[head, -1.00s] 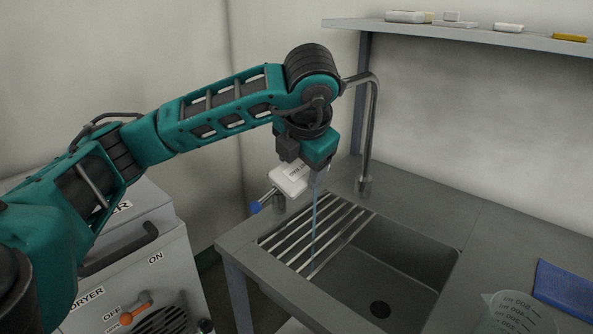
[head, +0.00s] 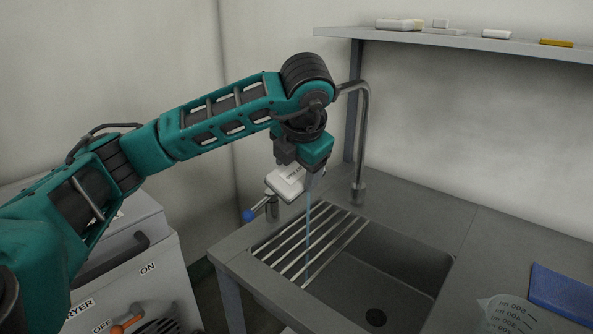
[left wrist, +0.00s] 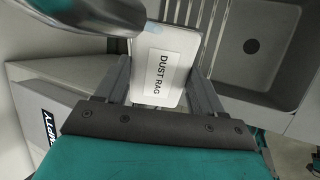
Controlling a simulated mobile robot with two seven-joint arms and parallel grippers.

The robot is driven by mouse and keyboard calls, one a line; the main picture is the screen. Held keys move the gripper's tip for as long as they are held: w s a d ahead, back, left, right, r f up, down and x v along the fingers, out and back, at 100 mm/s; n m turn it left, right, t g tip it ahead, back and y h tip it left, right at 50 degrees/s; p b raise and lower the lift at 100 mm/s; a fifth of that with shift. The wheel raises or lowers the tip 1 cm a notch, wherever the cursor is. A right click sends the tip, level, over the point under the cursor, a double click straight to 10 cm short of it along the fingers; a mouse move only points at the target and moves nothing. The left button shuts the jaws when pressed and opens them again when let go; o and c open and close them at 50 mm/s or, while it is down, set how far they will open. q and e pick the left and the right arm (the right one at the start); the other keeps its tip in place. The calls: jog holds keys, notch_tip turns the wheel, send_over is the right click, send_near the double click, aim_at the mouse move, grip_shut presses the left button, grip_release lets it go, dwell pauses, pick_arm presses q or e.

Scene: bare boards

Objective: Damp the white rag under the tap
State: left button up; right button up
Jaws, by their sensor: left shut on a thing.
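My left gripper (head: 300,174) is shut on the white rag (head: 286,183), which is folded flat. In the left wrist view the rag (left wrist: 164,66) lies between the two fingers, with a label reading "DUST RAG". The tap (head: 363,130) rises behind the sink and its spout bends over toward my wrist, which hides the spout end. A thin blue stream of water (head: 308,245) falls below the gripper to the ribbed rack. The rag is at the stream's upper end; I cannot tell how much of it the water touches. The tap's blue-ended lever (head: 249,215) is left of the rag. My right gripper is not in view.
The sink basin (head: 395,262) has a ribbed rack (head: 290,252) on its left. A measuring jug (head: 510,315) and a blue cloth-like item (head: 562,294) are at the right. A shelf (head: 470,43) holds several small blocks. A dryer (head: 150,275) stands at the left.

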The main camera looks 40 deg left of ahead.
aim_at(287, 194)
pick_arm(q)
jog(key=shift+s+d+b, duration=0.15)
jog(key=shift+s+d, duration=0.1)
jog(key=shift+s, duration=0.4)
jog(key=shift+s+d+b, duration=0.15)
jog(key=shift+s+d, duration=0.05)
jog(key=shift+s, duration=0.4)
jog(key=shift+s+d, duration=0.25)
jog(key=shift+s, duration=0.4)
jog(key=shift+s+d, duration=0.2)
jog(key=shift+s, duration=0.4)
jog(key=shift+s+d+r, duration=0.1)
jog(key=shift+s+d, duration=0.05)
jog(key=shift+s, duration=0.15)
jog(key=shift+s+d+p, duration=0.35)
jog(key=shift+s+p, duration=0.25)
jog(key=shift+s, duration=0.3)
jog(key=s+d+r+p, duration=0.1)
jog(key=s+r+p, duration=0.2)
jog(key=s+p, duration=0.1)
jog(key=shift+s+d+r, duration=0.3)
jog(key=shift+d+r, duration=0.1)
